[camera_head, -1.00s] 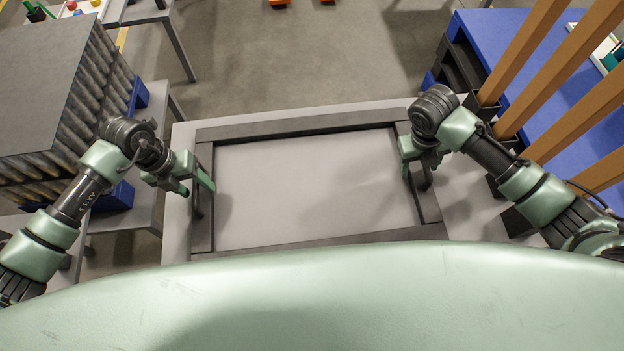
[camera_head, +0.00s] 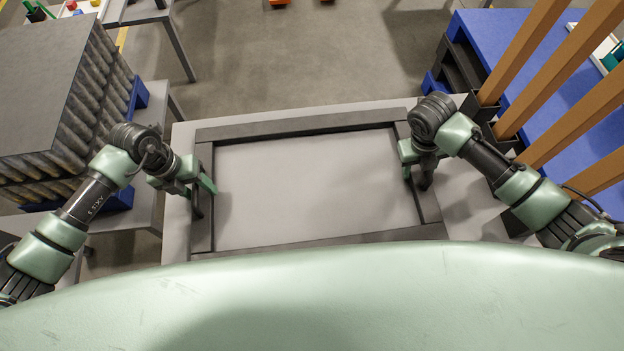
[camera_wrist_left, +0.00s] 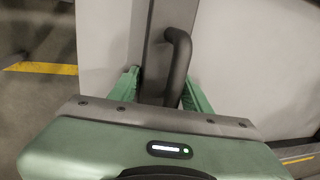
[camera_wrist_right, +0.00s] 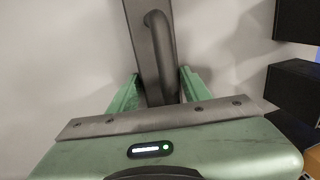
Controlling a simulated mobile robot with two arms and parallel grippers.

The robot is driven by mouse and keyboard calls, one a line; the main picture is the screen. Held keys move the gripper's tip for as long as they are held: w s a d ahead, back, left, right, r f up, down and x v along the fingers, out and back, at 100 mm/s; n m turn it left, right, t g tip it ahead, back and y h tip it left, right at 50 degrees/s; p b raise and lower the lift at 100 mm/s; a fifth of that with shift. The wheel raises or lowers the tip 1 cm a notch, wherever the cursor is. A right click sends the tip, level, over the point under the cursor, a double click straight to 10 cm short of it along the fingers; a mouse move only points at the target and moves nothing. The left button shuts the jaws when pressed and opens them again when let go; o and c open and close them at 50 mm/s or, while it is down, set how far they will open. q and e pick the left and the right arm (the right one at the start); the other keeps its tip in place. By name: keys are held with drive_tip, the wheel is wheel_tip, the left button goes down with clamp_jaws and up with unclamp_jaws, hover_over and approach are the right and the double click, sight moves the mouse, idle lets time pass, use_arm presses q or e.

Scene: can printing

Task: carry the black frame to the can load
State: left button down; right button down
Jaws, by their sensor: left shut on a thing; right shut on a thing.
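The black frame (camera_head: 305,124), a dark rectangle with an open middle, lies on a pale grey table (camera_head: 180,225) in front of me. My left gripper (camera_head: 198,188) is shut on the handle of the frame's left bar, and the curved handle (camera_wrist_left: 177,60) shows between its fingers in the left wrist view. My right gripper (camera_head: 417,172) is shut on the right bar's handle (camera_wrist_right: 160,50). The can load (camera_head: 50,75), stacked layers of cans under a dark flat top, stands at the left. My body hides part of the frame's near side.
The can load sits on a blue pallet (camera_head: 122,197) on a grey table or conveyor close to my left arm. At the right are upright orange-brown posts (camera_head: 560,80) and a blue surface (camera_head: 480,30). Open floor (camera_head: 290,60) lies beyond the table.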

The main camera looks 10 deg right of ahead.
use_arm(q)
drive_tip(key=shift+w+r, duration=0.1)
drive_tip(key=shift+r, duration=0.1)
use_arm(e)
drive_tip(key=shift+w+r, duration=0.1)
drive_tip(key=shift+r, duration=0.1)
